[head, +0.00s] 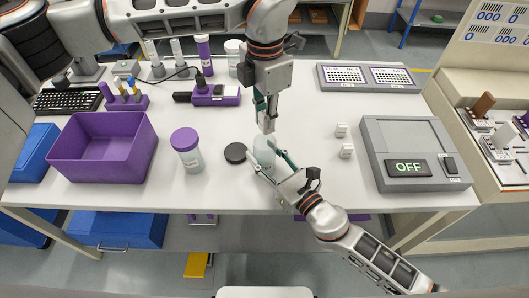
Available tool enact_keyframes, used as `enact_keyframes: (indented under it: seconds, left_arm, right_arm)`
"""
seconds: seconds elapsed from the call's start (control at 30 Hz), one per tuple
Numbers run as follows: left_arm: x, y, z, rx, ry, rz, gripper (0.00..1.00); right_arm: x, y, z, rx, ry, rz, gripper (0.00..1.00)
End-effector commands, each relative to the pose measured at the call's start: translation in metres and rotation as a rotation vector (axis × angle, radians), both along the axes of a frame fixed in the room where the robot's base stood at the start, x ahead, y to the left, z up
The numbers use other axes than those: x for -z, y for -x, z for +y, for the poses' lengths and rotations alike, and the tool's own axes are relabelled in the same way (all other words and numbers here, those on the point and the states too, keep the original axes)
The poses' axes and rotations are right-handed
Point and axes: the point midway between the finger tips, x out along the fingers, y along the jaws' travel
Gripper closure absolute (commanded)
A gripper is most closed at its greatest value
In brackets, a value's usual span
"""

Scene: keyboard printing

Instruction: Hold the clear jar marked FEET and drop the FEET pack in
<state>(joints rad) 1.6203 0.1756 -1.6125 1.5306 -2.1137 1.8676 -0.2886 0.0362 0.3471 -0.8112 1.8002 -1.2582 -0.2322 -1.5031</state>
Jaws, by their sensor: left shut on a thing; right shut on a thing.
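The clear jar (263,149) stands on the white table near its front middle, with its top open toward my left gripper. My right gripper (266,159) is shut around the jar from the front right, one finger on each side. My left gripper (266,122) points down just above and behind the jar's mouth. It is shut on a small pale thing, probably the FEET pack, mostly hidden between the fingers. The FEET marking is too small to read. A black lid (235,153) lies flat on the table just left of the jar.
A jar with a purple lid (187,150) and a purple bin (103,147) stand to the left. Two small white blocks (341,129) (346,152) lie to the right, before a grey box reading OFF (412,150). A purple-based device (216,96) sits behind.

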Motion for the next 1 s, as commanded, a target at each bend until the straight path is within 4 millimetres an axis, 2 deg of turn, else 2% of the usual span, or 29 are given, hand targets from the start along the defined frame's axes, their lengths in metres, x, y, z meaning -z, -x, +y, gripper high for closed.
enact_keyframes:
  seconds: [0.43, 0.8, 0.83, 0.87, 0.9, 1.0]
  left_arm:
    - [0.027, 0.000, 0.000, 0.000, 0.000, 0.000, 0.96]
    - [0.031, 0.000, 0.000, 0.000, 0.000, -0.001, 0.96]
    - [0.030, 0.000, 0.000, 0.000, 0.000, -0.001, 0.74]
    - [0.030, 0.000, 0.000, 0.000, 0.000, -0.001, 0.66]
    - [0.030, 0.000, 0.000, 0.000, 0.000, -0.001, 0.62]
    - [0.030, 0.000, 0.000, 0.000, 0.000, -0.001, 0.62]
  right_arm:
    - [0.000, 0.000, 0.000, 0.000, -0.001, -0.001, 0.81]
    - [0.000, 0.000, 0.000, 0.000, 0.000, 0.000, 0.81]
    - [0.000, 0.000, 0.000, 0.000, 0.000, 0.000, 0.81]
    - [0.000, 0.000, 0.000, 0.000, -0.001, -0.001, 0.81]
    - [0.000, 0.000, 0.000, 0.000, -0.001, -0.001, 0.81]
    - [0.000, 0.000, 0.000, 0.000, -0.001, -0.001, 0.81]
